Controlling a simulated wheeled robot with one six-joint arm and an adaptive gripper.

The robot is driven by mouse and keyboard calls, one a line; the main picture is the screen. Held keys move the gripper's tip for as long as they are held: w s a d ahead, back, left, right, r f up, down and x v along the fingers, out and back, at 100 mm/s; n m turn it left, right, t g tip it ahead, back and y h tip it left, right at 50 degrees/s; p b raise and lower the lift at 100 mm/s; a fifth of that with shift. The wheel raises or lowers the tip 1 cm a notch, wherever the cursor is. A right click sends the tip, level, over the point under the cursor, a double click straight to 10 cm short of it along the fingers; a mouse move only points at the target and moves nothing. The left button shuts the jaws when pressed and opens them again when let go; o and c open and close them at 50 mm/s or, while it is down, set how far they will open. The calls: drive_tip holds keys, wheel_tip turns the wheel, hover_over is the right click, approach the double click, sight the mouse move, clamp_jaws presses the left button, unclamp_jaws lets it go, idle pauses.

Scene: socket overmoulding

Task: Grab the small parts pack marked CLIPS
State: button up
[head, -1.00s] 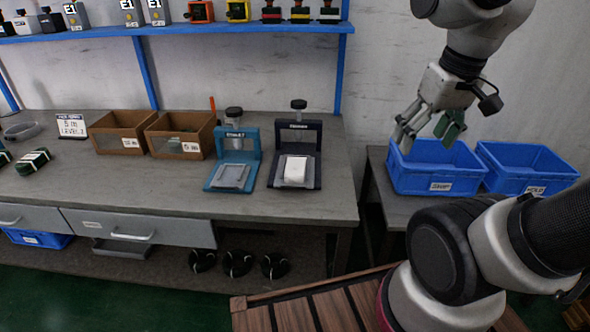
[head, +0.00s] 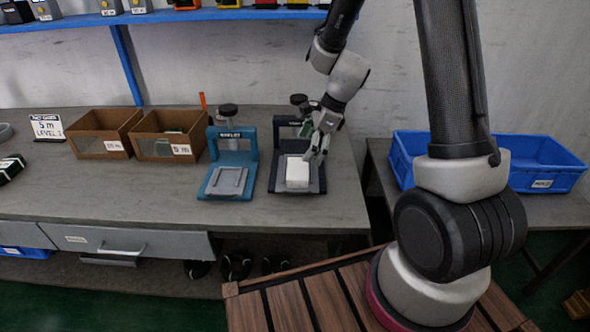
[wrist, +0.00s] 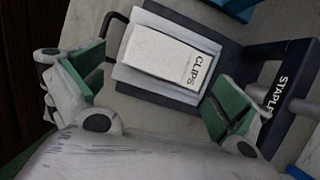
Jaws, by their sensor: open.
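The small parts pack marked CLIPS (wrist: 171,54) is a white box lying on the grey plate of a dark blue press-like stand (head: 275,186). In the head view the white pack (head: 297,172) sits at the front of this stand. My gripper (head: 317,150) is just above and slightly right of the pack, pointing down. In the wrist view my gripper (wrist: 156,97) is open, its two green-padded fingers apart and empty, with the pack lying beyond them. The pack is not touched by either finger as far as I can see.
A teal stand (head: 232,165) with an empty grey plate stands left of the dark one. Two brown bins (head: 105,137) are further left. Blue crates (head: 548,162) stand on the right-hand table. The bench front (head: 150,205) is clear.

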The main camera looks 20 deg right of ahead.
sight(298, 169)
drive_tip(key=shift+m, duration=0.5)
drive_tip(key=shift+a+f, duration=0.1)
drive_tip(key=shift+f, duration=0.2)
drive_tip(key=x, duration=0.7)
drive_tip(key=shift+f, duration=0.1)
drive_tip(key=c, duration=0.7)
